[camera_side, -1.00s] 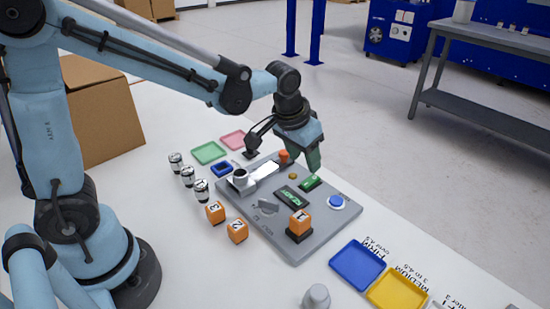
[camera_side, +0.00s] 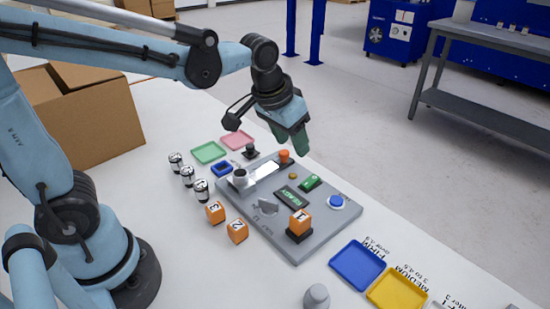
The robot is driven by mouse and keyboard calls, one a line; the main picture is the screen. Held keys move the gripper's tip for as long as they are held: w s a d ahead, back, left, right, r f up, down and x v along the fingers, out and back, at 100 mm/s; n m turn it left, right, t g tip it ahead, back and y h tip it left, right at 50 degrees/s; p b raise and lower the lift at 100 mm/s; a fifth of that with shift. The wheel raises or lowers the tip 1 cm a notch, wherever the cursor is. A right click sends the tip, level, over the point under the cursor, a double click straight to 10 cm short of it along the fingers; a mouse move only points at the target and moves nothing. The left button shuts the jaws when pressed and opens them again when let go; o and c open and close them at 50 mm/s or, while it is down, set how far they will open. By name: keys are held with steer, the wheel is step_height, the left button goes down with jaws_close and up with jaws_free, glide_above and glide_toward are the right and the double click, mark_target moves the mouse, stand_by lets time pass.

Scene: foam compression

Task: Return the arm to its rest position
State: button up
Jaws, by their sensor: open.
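My gripper (camera_side: 291,143) hangs in the air above the far edge of the grey test panel (camera_side: 325,232), in the side view. Its green-tipped fingers point down, are open and hold nothing that I can see. My arm reaches in from the upper left. On the panel, the orange cube marked 1 (camera_side: 300,222) sits on a dark pad. Orange cubes marked 2 (camera_side: 237,231) and 3 (camera_side: 215,212) stand on the white table beside the panel. The panel also carries a blue button (camera_side: 336,202), a green display (camera_side: 290,196) and an orange knob (camera_side: 284,157).
Several small labelled cylinders (camera_side: 188,177) stand left of the panel. Green (camera_side: 208,152) and pink (camera_side: 237,140) trays lie behind them. Blue (camera_side: 357,265) and yellow (camera_side: 397,289) trays lie at the front right. A cardboard box (camera_side: 95,122) stands at the left, near my arm.

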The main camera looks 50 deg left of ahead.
steer(key=s+a+t, duration=0.3)
steer(key=s+a, duration=0.1)
steer(key=s, duration=0.5)
steer(key=shift+s+f, duration=0.15)
steer(key=shift+f, duration=0.2)
steer(key=shift+c, duration=0.5)
